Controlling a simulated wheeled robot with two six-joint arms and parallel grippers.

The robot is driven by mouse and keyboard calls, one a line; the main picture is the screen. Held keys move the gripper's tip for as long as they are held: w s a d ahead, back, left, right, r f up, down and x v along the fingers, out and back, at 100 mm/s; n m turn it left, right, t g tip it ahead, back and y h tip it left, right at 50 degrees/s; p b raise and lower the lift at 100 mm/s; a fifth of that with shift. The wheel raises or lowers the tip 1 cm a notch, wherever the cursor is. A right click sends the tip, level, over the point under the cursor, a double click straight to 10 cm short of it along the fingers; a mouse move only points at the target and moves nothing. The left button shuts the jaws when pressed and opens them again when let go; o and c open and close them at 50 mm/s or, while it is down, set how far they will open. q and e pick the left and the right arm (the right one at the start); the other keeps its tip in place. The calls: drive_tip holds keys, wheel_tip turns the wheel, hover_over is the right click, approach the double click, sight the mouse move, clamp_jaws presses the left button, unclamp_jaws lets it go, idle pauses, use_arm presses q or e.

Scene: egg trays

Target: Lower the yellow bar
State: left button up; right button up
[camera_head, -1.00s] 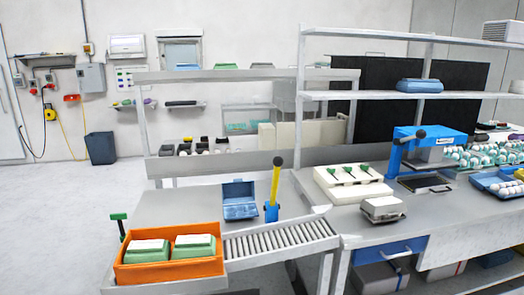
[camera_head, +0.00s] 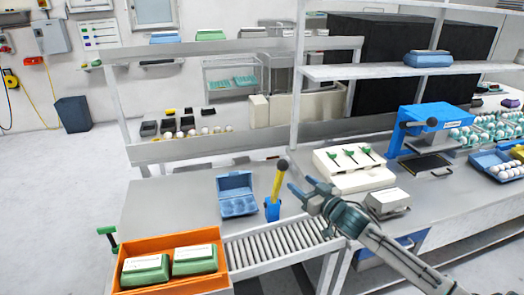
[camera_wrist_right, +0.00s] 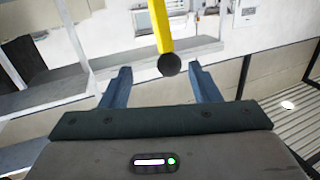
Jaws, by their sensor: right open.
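The yellow bar (camera_head: 277,184) stands nearly upright in a blue base (camera_head: 272,210) on the bench, leaning slightly right, with a dark round knob (camera_head: 283,163) at its top. My right gripper (camera_head: 299,184) is open and empty, just right of the bar in the head view. In the right wrist view, the yellow bar (camera_wrist_right: 160,25) comes down from the top edge. Its dark knob (camera_wrist_right: 169,64) shows between the two open fingertips; I cannot tell whether they touch it. My left gripper is not in view.
An open blue egg box (camera_head: 237,205) lies left of the bar. A roller conveyor (camera_head: 270,250) runs in front, with an orange crate (camera_head: 125,249) holding two green boxes at its left. A cream block with green-handled tools (camera_head: 335,176) and a grey carton (camera_head: 388,204) stand to the right.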

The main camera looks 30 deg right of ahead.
sight(278, 163)
drive_tip(key=shift+w+a+r+b, duration=0.2)
drive_tip(key=shift+w+a+r, duration=0.1)
drive_tip(key=shift+w+r, duration=0.3)
drive_tip(key=shift+w+a+r+b, duration=0.15)
drive_tip(key=shift+w+a+r, duration=0.15)
drive_tip(key=shift+r, duration=0.35)
drive_tip(key=shift+y, duration=0.3)
drive_tip(key=w, duration=0.6)
drive_tip(key=w+a, duration=0.1)
drive_tip(key=w, duration=0.2)
drive_tip(key=shift+w+f, duration=0.15)
drive_tip(key=shift+w, duration=0.1)
clamp_jaws()
